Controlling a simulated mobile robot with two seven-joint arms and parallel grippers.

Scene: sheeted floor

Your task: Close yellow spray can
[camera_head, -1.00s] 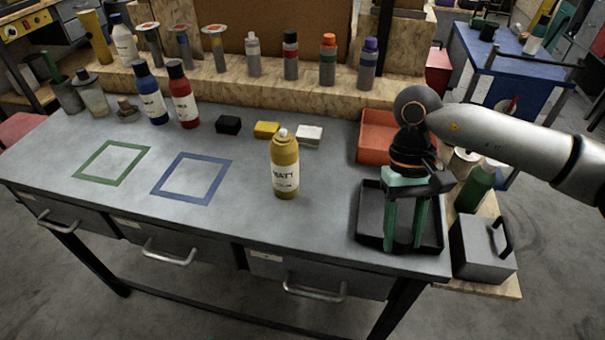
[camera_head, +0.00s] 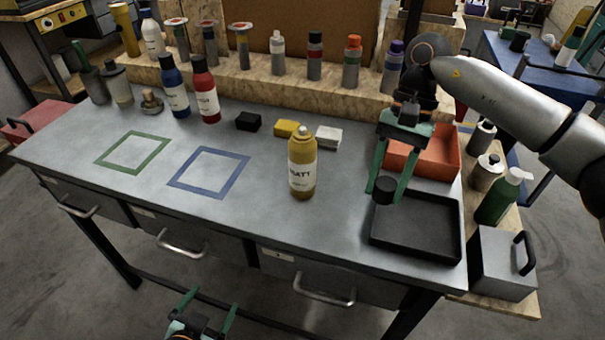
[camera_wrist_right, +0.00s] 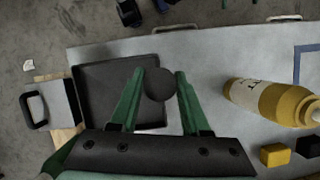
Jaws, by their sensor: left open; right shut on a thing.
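The yellow spray can (camera_head: 302,172) stands upright on the workbench, right of the blue square, with its nozzle uncovered. It also shows at the right of the right wrist view (camera_wrist_right: 265,100). My right gripper (camera_head: 385,188) is shut on a round black cap (camera_head: 384,191), held above the left edge of the black tray, to the right of the can. The cap also shows between the fingers in the right wrist view (camera_wrist_right: 159,84). My left gripper (camera_head: 207,307) is open and empty, low in front of the bench at the bottom of the head view.
The black tray (camera_head: 416,252) looks empty. An orange bin (camera_head: 440,163) stands behind it. Black, yellow and white blocks (camera_head: 328,138) lie behind the can. Blue and red bottles (camera_head: 206,92) stand at the back left. The green square (camera_head: 110,165) and blue square (camera_head: 190,190) are clear.

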